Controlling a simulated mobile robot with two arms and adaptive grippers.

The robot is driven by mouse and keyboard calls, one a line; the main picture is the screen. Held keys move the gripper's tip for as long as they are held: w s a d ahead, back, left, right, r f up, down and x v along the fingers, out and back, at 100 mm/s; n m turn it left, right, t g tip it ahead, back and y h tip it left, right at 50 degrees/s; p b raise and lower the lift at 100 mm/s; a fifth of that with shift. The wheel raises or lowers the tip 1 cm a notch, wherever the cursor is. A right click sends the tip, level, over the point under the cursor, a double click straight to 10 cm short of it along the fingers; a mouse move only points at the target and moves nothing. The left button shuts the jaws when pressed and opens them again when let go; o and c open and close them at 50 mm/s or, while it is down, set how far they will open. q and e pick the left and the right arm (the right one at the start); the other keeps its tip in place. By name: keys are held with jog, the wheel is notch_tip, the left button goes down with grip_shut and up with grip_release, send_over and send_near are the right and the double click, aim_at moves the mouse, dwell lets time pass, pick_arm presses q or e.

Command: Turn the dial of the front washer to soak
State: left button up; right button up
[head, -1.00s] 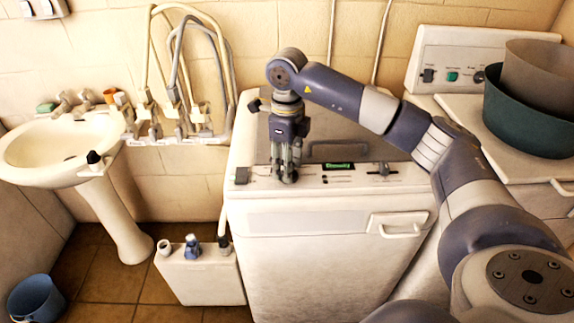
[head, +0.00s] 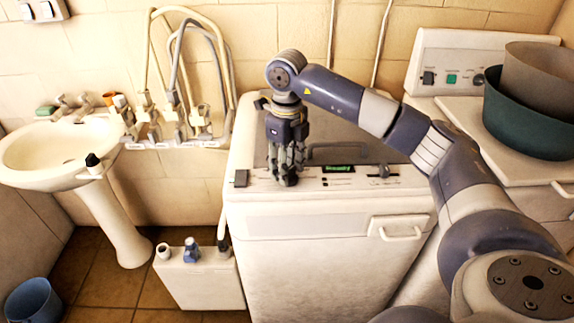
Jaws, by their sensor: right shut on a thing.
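The front washer (head: 310,265) is a white top-loading machine in the middle of the head view. Its front control strip has a grey switch (head: 241,178) at the left, a green display (head: 337,169) in the middle and a knob (head: 383,172) at the right. My right gripper (head: 286,180) points down at the left part of the strip. Its fingers are shut on the dial there, which they mostly hide. I cannot read the dial's setting. My left gripper is not in view.
A second washer (head: 452,62) stands behind at the right, with green and brown tubs (head: 527,122) on it. A white pedestal sink (head: 60,150) is at the left. A white canister (head: 200,280) and a blue bucket (head: 34,301) stand on the tiled floor. Hoses (head: 222,60) hang on the wall.

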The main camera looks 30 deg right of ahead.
jog(key=o, duration=1.1)
jog(key=shift+c, duration=0.2)
notch_tip(320, 180, up, 12)
jog(key=shift+w+a, duration=0.1)
